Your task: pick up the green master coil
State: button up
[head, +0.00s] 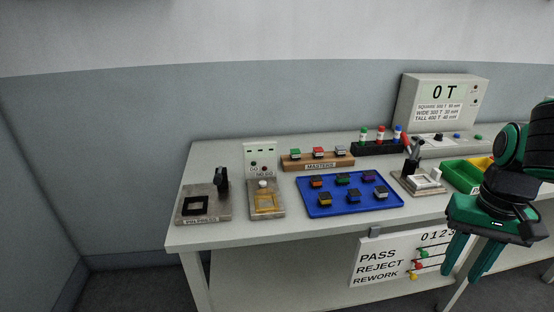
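The green master coil (295,154) sits at the left end of a wooden block (325,166) labelled "MASTERS". My gripper (462,274) is at the lower right, in front of the table's front edge. Its two green fingers point down and are apart, with nothing seen between them. It is well to the right of the green master coil and not touching it.
A blue tray (308,207) with several coloured coils lies in front of the block. Left of it stand a gauge fixture (265,212) and a pin press (217,216). A black rack (376,149) with coloured-capped bottles and a green bin (460,178) are to the right.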

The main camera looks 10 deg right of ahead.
aim_at(295, 154)
jog(key=u, duration=0.1)
jog(key=i, duration=1)
jog(key=z, duration=0.05)
